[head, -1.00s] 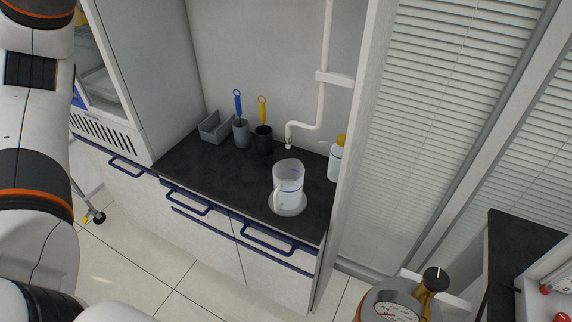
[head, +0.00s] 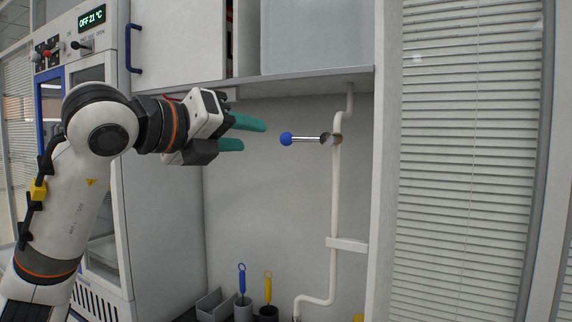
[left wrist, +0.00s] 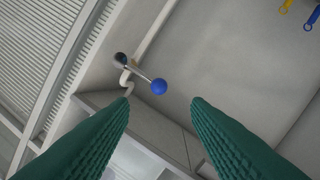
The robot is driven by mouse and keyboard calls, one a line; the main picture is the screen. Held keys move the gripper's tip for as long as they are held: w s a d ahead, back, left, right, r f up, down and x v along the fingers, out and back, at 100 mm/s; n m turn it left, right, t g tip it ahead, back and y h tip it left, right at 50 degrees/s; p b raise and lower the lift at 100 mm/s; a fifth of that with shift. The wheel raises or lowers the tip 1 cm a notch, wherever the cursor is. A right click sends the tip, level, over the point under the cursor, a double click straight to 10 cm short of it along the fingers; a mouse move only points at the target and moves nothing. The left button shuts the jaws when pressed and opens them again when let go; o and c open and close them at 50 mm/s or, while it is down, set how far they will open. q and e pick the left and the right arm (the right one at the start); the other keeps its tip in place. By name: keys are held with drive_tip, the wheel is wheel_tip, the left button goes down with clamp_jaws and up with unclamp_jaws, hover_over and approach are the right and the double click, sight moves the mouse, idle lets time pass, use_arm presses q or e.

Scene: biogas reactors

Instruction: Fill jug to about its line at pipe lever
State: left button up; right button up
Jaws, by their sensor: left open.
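The pipe lever (head: 309,139) is a metal rod with a blue ball end (head: 286,139), standing out to the left from a valve on the white pipe (head: 336,210). My left gripper (head: 254,134) is open and empty, its green fingers pointing right towards the blue ball with a small gap. In the left wrist view the blue ball (left wrist: 158,87) shows beyond and between the two fingers (left wrist: 160,115), not touched. The jug is below the head view now and is not seen. My right gripper is not in view.
A wall cupboard (head: 185,45) hangs above my left gripper. A tall cabinet with a display (head: 92,17) stands at the left. A blue brush (head: 242,280) and a yellow brush (head: 268,287) stand in holders below. A white panel and blinds (head: 465,160) are at the right.

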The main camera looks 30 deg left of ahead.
sight(281, 138)
use_arm(q)
drive_tip(key=w+n+p, duration=0.1)
drive_tip(key=w, duration=0.2)
drive_tip(key=w+d+n+p, duration=0.1)
drive_tip(key=w+n, duration=0.1)
drive_tip(key=w, duration=0.1)
drive_tip(key=w+d+n+t+p, duration=0.1)
drive_tip(key=w, duration=0.3)
drive_tip(key=shift+d+f+n, duration=0.15)
drive_tip(key=shift+f+n, duration=0.15)
drive_tip(key=shift+f, duration=0.1)
drive_tip(key=shift+w+d+f, duration=0.1)
drive_tip(key=shift+w, duration=0.4)
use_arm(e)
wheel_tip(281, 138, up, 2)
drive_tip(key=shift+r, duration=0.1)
use_arm(q)
clamp_jaws()
